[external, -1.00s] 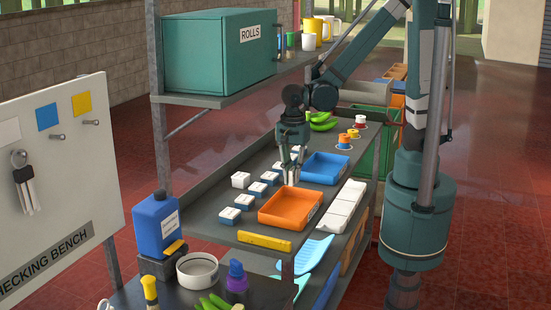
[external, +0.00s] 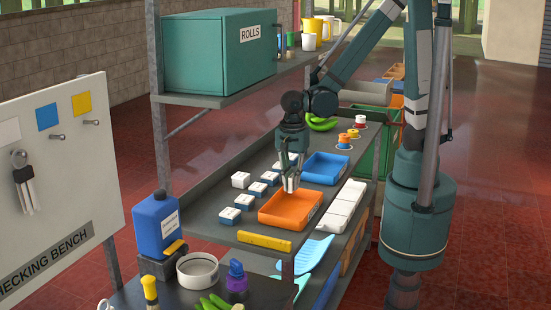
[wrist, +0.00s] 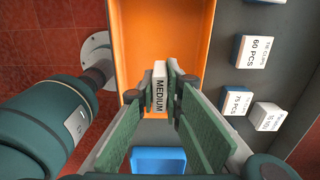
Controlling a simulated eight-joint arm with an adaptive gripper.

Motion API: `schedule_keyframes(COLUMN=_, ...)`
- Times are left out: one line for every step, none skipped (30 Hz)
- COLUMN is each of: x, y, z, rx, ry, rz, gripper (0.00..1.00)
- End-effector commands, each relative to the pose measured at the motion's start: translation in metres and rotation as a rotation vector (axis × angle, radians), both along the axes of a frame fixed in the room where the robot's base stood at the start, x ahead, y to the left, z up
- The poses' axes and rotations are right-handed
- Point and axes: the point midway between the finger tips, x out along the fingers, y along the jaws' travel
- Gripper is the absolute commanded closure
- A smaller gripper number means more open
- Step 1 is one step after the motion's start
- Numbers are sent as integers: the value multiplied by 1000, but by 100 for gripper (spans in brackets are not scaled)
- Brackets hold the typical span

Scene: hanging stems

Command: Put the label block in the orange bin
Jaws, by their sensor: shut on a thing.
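My gripper (wrist: 165,88) is shut on a white label block (wrist: 159,90) marked MEDIUM, seen between the fingers in the wrist view. In the external view my gripper (external: 291,186) points down over the back part of the orange bin (external: 273,222). The label block shows there as a small pale piece at the fingertips. In the wrist view the orange bin (wrist: 190,25) lies below and beyond the fingers. The block appears above the bin's near end; whether it touches the bin cannot be told.
A blue tray (external: 325,157) stands just behind the orange bin. Several white-and-blue blocks (external: 230,215) sit in a row on its left, and white trays (external: 343,205) on its right. A yellow strip (external: 264,241) marks the near shelf edge. The upper shelf holds a green ROLLS box (external: 220,50).

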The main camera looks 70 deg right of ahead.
Motion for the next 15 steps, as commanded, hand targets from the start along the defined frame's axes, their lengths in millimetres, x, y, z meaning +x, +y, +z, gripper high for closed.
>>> schedule_keyframes(x=1, y=0, z=-6, rx=0, ry=0, rz=0, gripper=100)
schedule_keyframes(x=1, y=0, z=-10, rx=0, ry=0, rz=0, gripper=100)
schedule_keyframes(x=1, y=0, z=-15, rx=0, ry=0, rz=0, gripper=100)
schedule_keyframes(x=1, y=0, z=-18, rx=0, ry=0, rz=0, gripper=100)
schedule_keyframes(x=1, y=0, z=-21, rx=0, ry=0, rz=0, gripper=100)
schedule_keyframes(x=1, y=0, z=-25, rx=0, ry=0, rz=0, gripper=100)
schedule_keyframes(x=1, y=0, z=-28, rx=0, ry=0, rz=0, gripper=100)
schedule_keyframes(x=1, y=0, z=-31, rx=0, ry=0, rz=0, gripper=100)
schedule_keyframes(x=0, y=0, z=-34, rx=0, ry=0, rz=0, gripper=100)
schedule_keyframes(x=0, y=0, z=-36, rx=0, ry=0, rz=0, gripper=100)
schedule_keyframes(x=0, y=0, z=-37, rx=0, ry=0, rz=0, gripper=100)
schedule_keyframes(x=0, y=0, z=-39, rx=0, ry=0, rz=0, gripper=100)
schedule_keyframes(x=0, y=0, z=-40, rx=0, ry=0, rz=0, gripper=100)
schedule_keyframes(x=0, y=0, z=-41, rx=0, ry=0, rz=0, gripper=100)
schedule_keyframes(x=0, y=0, z=-41, rx=0, ry=0, rz=0, gripper=100)
